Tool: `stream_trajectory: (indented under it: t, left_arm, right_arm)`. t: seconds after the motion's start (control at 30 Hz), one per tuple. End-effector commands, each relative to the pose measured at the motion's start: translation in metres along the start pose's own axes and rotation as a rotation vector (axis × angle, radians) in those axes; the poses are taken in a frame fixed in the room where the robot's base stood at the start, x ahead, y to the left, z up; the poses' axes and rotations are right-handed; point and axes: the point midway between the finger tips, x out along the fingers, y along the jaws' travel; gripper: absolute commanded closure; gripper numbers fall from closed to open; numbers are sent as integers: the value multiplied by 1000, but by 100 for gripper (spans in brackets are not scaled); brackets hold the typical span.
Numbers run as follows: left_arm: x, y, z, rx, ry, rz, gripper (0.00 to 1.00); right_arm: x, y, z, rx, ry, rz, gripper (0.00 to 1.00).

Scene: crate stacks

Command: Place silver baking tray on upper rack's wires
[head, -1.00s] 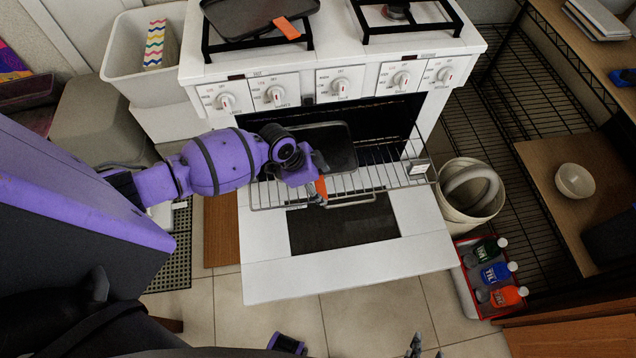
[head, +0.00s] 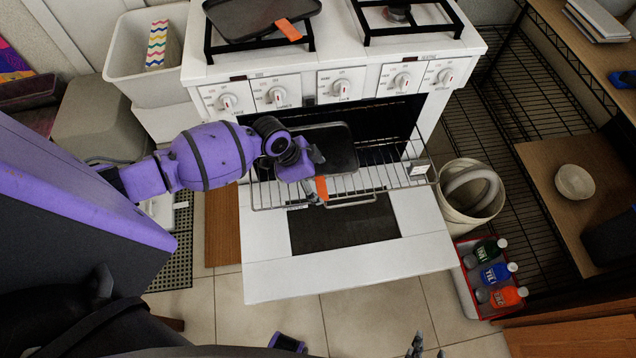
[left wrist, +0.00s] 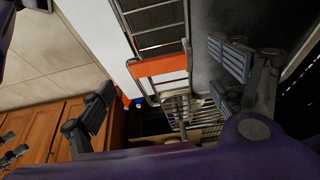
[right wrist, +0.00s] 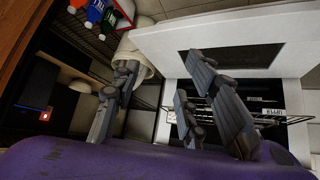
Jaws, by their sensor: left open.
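A dark grey baking tray (head: 333,143) lies on the wires of the pulled-out oven rack (head: 385,180), at the oven opening. An orange strip (head: 321,188) shows in front of the tray, beside my left gripper (head: 316,172). In the left wrist view the orange strip (left wrist: 158,67) lies between the spread fingers of my left gripper (left wrist: 165,85), and the dark tray surface (left wrist: 265,30) is behind the right finger. I see no grip on the tray. My right gripper (head: 415,346) is low at the bottom edge; its fingers are apart and empty in the right wrist view (right wrist: 160,80).
The oven door (head: 350,255) is folded down. A second dark tray with an orange strip (head: 288,30) stands on the stovetop. A white bin (head: 120,75) is at left. A bucket (head: 450,205) and a red crate of bottles (head: 468,270) stand right of the door.

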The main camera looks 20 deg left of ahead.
Motion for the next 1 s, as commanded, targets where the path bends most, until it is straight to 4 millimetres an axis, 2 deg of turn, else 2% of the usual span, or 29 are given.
stream_trajectory:
  t: [0.03,0.2,0.4,0.7,1.0]
  left_arm:
    - [-15,-2,-1,3,1,-5,14]
    - [-51,-2,0,3,0,-4,14]
    - [-80,-1,0,1,0,-2,14]
    - [-88,0,0,0,0,1,14]
    - [-88,0,0,0,1,0,14]
  right_arm:
    - [-1,0,-5,0,7,0,60]
    - [-3,0,-10,2,14,0,60]
    - [-4,0,-10,3,13,0,60]
    - [-8,1,1,5,-5,3,60]
    - [-7,1,-2,4,-1,2,60]
